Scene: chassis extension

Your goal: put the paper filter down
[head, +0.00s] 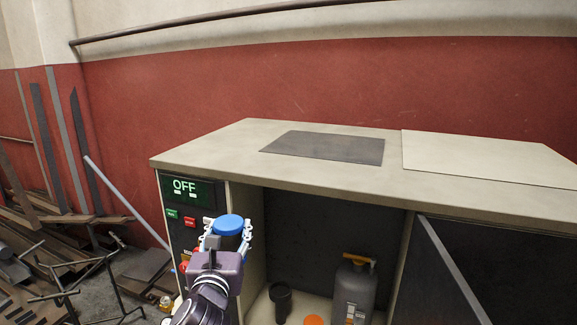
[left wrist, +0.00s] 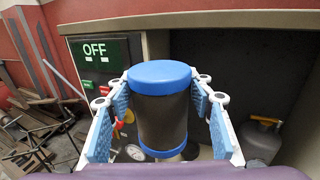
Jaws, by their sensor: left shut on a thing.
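The paper filter, a dark grey cylinder with a blue cap, stands upright in the left wrist view (left wrist: 162,118). In the head view mostly its blue cap (head: 228,224) shows. My left gripper (head: 227,232) is shut on it, with the blue pads on either side of its body in the left wrist view (left wrist: 161,92). The gripper holds the filter in front of the bench's control panel (head: 186,206), below the level of the bench top. My right gripper is not in view.
The bench top (head: 225,148) carries a dark mat (head: 325,146) and a pale board (head: 485,158), with bare room around them. In the open cabinet below are a black cup-like part (head: 281,299), an orange disc (head: 313,320) and a grey canister (head: 354,291). Metal scrap lies left.

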